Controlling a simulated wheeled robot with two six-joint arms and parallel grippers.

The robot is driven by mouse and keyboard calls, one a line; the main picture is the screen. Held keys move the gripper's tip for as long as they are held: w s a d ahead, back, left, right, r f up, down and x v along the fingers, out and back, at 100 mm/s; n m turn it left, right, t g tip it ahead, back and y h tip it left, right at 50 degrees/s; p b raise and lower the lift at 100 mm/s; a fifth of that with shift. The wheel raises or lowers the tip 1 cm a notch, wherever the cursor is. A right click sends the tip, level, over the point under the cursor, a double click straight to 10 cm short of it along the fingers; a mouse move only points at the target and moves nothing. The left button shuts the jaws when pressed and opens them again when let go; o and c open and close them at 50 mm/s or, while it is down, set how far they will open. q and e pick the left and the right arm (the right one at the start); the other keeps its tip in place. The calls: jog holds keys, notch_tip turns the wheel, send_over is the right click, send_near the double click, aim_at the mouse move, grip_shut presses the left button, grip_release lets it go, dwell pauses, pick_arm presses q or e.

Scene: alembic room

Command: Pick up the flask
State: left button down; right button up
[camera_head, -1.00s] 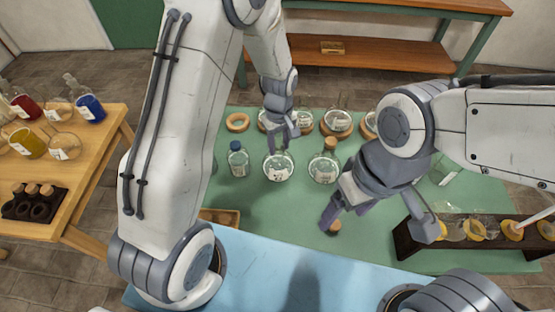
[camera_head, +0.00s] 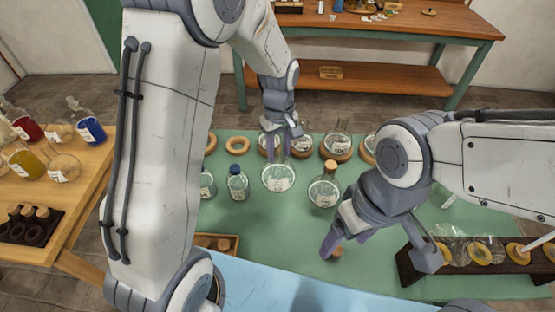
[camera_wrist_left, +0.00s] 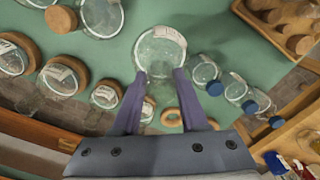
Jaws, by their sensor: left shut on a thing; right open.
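The flask (camera_head: 278,178) is a clear, round glass one with a white label, over the green mat in the head view. My left gripper (camera_head: 282,145) is shut on its neck from above. In the left wrist view the two fingers (camera_wrist_left: 160,95) close on the neck below the round body of the flask (camera_wrist_left: 160,50). The flask looks upright; whether its base touches the mat is hard to tell. My right gripper (camera_head: 380,252) is open and empty, low over the right part of the mat.
A corked flask (camera_head: 323,191) stands right of the held one, and a blue-capped bottle (camera_head: 238,184) stands left. Several flasks on cork rings (camera_head: 337,146) stand behind. A dark rack (camera_head: 480,274) is at the right.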

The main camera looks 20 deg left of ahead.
pick_arm(q)
notch_tip(320, 180, up, 10)
jog(key=shift+r, duration=0.15)
dwell(0.6)
jog(key=shift+w+r, duration=0.1)
jog(key=shift+r, duration=0.05)
dwell(1.2)
